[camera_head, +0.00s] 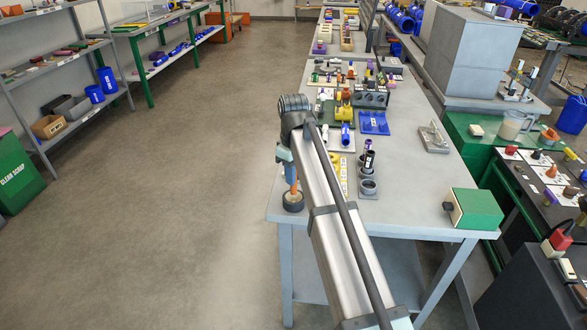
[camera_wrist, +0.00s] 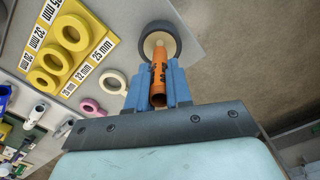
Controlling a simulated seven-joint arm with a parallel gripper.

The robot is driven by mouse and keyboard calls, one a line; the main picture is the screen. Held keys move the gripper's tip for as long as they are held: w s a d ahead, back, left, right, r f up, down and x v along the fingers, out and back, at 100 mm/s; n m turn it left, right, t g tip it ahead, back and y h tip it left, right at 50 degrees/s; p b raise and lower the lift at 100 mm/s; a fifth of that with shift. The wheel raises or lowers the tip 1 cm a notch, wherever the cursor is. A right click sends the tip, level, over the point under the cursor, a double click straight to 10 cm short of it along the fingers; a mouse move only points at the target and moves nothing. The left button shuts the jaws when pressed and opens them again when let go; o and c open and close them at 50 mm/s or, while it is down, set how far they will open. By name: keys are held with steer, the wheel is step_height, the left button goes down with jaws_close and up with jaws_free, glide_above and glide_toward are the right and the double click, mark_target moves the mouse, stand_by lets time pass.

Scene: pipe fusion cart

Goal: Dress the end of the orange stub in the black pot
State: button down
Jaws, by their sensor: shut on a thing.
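The orange stub (camera_wrist: 160,72) is held between the two blue fingers of my gripper (camera_wrist: 159,84); dark lettering shows on its side. In the head view the stub (camera_head: 293,185) hangs below my gripper (camera_head: 289,168), roughly upright. The black pot (camera_head: 293,203) stands at the near left corner of the table, right under the stub. In the wrist view the pot (camera_wrist: 147,31) is a black ring with a tan inside. The stub's far, pale end lies over the middle of the pot. I cannot tell whether it touches the inside.
A yellow size gauge (camera_wrist: 77,68) with rings lies beside the pot. A tan ring (camera_wrist: 113,81) and a pink ring (camera_wrist: 91,106) lie nearby. The table's left edge is close to the pot.

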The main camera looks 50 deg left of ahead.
mark_target(294, 193)
steer(key=shift+f, duration=1.6)
stand_by(1.3)
